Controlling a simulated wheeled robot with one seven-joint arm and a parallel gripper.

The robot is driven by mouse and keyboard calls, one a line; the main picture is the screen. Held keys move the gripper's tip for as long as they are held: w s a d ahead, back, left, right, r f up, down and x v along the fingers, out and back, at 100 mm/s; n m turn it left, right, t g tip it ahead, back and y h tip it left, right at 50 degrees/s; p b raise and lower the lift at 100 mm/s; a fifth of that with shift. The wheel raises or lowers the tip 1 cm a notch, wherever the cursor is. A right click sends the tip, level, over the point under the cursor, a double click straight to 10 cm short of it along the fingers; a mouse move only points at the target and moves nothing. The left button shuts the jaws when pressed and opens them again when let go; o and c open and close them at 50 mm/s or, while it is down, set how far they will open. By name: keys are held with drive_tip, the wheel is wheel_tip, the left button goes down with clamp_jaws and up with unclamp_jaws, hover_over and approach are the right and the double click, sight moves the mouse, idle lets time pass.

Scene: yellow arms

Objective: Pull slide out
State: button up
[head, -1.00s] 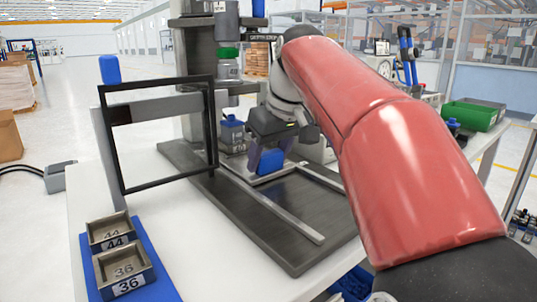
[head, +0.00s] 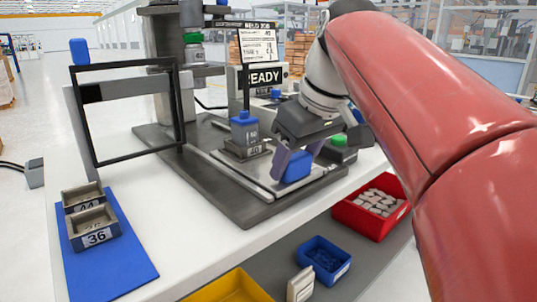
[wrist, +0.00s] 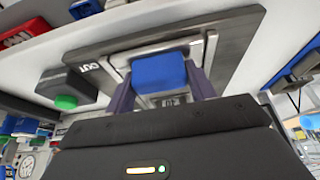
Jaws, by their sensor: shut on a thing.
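The slide (head: 228,158) lies between metal rails on the dark base plate of a press. It carries a grey numbered block with a blue top (head: 244,130), which stands clear of the press head (head: 193,45). The slide's blue handle (head: 296,168) is near the front end of the rails. My gripper (head: 293,165) is shut on this handle, its fingers on either side. The wrist view shows the blue handle (wrist: 160,72) between both fingers, near the letters OUT on the base plate (wrist: 225,45). My gripper hides part of the slide.
A black-framed guard (head: 130,110) stands at the left. Two grey trays (head: 92,228) sit on a blue mat (head: 120,265). A green-button box (head: 340,150) is right of the rails. Red (head: 375,205), blue (head: 322,262) and yellow (head: 228,288) bins are below the front edge.

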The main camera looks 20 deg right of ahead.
drive_tip(key=shift+s+d, duration=0.15)
drive_tip(key=shift+s, duration=0.2)
drive_tip(key=o, duration=1.4)
drive_tip(key=shift+s, duration=0.1)
drive_tip(key=p+v, duration=0.1)
drive_tip(key=v, duration=0.6)
drive_tip(key=shift+s+r+p, duration=0.15)
drive_tip(key=shift+r+p, duration=0.2)
drive_tip(key=shift+p, duration=0.05)
